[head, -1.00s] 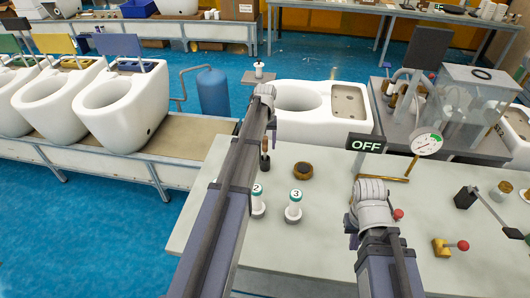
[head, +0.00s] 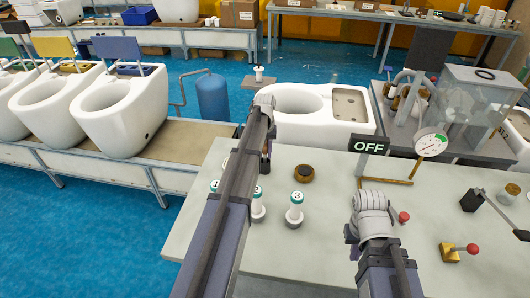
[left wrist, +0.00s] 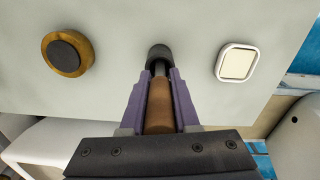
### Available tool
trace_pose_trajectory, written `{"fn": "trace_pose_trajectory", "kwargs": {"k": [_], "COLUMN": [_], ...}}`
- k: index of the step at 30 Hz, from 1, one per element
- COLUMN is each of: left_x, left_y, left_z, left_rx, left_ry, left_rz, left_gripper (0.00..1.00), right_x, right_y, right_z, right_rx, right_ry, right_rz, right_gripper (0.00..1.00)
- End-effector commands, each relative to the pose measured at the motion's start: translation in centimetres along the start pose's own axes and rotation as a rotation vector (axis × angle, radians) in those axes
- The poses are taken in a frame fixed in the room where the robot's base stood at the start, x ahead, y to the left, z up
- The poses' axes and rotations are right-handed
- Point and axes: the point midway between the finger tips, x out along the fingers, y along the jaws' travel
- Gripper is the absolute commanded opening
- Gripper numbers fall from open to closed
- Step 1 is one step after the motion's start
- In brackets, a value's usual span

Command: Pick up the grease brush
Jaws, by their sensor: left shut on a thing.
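The grease brush (left wrist: 159,105) has a brown handle and a black end. In the left wrist view it lies between the purple fingers of my left gripper (left wrist: 158,76), which is shut on the handle. The black end points away from the camera, over the pale tabletop; I cannot tell whether it touches. In the head view my left forearm hides most of the brush and gripper, and dark parts show just right of it. My right arm reaches in over the table's front; its fingers are mostly hidden.
A round brown tin with a dark middle (head: 304,172) sits right of the brush; it also shows in the left wrist view (left wrist: 67,54). Numbered white bottles (head: 295,209) stand nearer. An OFF sign (head: 368,146), a gauge and a red-knobbed lever (head: 459,251) are on the right.

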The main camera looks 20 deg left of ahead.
Motion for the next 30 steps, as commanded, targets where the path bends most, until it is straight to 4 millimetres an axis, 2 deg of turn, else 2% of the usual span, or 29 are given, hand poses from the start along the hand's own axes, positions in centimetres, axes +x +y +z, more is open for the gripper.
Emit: {"fn": "trace_pose_trajectory", "kwargs": {"k": [1,6,22,30], "left_x": [0.0,0.0,-0.2,-2.2], "left_y": [0.0,0.0,0.0,0.0], "left_z": [0.0,0.0,0.0,0.0], "left_rx": [0.0,0.0,0.0,0.0], "left_ry": [0.0,0.0,0.0,0.0], "left_rz": [0.0,0.0,0.0,0.0], "left_gripper": [0.17,0.0,0.0,0.0], "right_x": [0.0,0.0,-0.2,-2.2], "right_y": [0.0,0.0,0.0,0.2], "right_z": [0.0,0.0,0.0,0.1], "right_rx": [0.0,0.0,0.0,0.0], "right_ry": [0.0,0.0,0.0,0.0], "right_rz": [0.0,0.0,0.0,0.0], "right_gripper": [0.0,0.0,0.0,0.0]}}
